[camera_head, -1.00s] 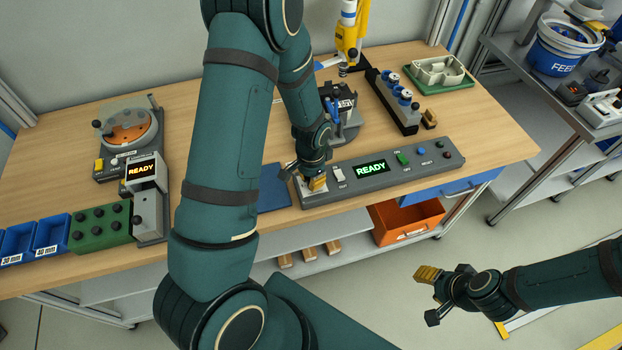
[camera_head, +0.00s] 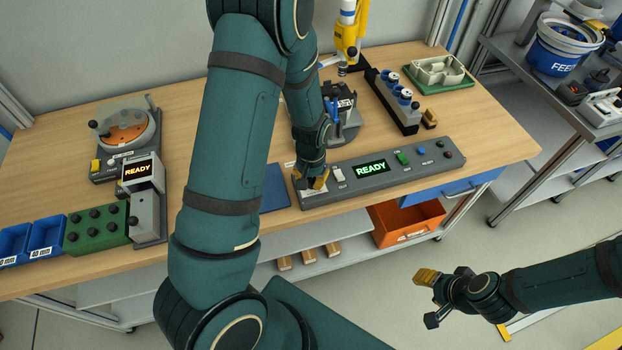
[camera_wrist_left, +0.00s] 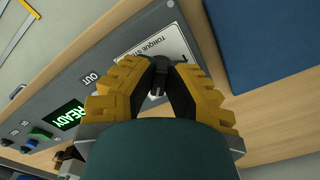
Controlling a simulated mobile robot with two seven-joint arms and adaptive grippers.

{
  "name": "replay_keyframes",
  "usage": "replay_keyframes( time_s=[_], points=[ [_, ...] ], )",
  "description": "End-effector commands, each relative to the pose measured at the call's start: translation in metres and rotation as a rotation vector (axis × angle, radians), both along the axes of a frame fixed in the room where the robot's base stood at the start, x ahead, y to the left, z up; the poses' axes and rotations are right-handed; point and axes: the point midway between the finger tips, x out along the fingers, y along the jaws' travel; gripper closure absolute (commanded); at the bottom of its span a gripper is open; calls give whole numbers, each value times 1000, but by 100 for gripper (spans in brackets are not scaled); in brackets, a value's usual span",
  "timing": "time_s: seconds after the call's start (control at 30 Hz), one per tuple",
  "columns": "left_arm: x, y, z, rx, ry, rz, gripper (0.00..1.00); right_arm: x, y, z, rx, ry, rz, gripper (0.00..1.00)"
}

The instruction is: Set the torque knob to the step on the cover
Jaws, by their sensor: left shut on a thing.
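The grey control panel (camera_head: 335,181) lies along the front edge of the wooden bench, with a lit green READY display (camera_head: 370,168). My left gripper (camera_head: 317,183) is over the panel's left end. In the left wrist view, my left gripper (camera_wrist_left: 160,75) has its yellow-padded fingers closed around the dark torque knob (camera_wrist_left: 158,80). The knob stands on a white plate with partly hidden "TORQUE" lettering (camera_wrist_left: 166,40). The step marks are mostly hidden by the fingers.
A blue mat (camera_head: 275,188) lies just left of the panel. A black fixture (camera_head: 341,120) stands behind it, and a rack with blue-topped parts (camera_head: 398,112) stands to the right. An orange bin (camera_head: 408,222) sits below the bench. Bench space at left centre is clear.

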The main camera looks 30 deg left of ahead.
Motion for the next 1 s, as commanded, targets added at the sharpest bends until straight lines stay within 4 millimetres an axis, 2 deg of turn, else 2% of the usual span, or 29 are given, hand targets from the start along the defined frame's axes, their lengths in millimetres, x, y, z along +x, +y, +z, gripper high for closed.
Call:
replay_keyframes(
  time_s=[0.4, 0.43, 0.5, 0.83, 1.0],
  points=[
    [-1, -1, -1, -1, 4, 7, 100, 0, 0, 0, 0, 0, 0, 53],
    [-1, -1, -1, -1, 4, 7, 82, 0, 0, 0, 0, 0, 0, 53],
    [-1, -1, -1, -1, 4, 7, 57, 0, 0, 0, 0, 0, 0, 53],
    [0, 0, 1, 0, 1, 7, 56, 0, 0, 0, 0, 0, 0, 53],
    [1, 0, 18, -1, -3, 6, 56, 0, 0, 0, 0, 0, 0, 53]
  ],
)
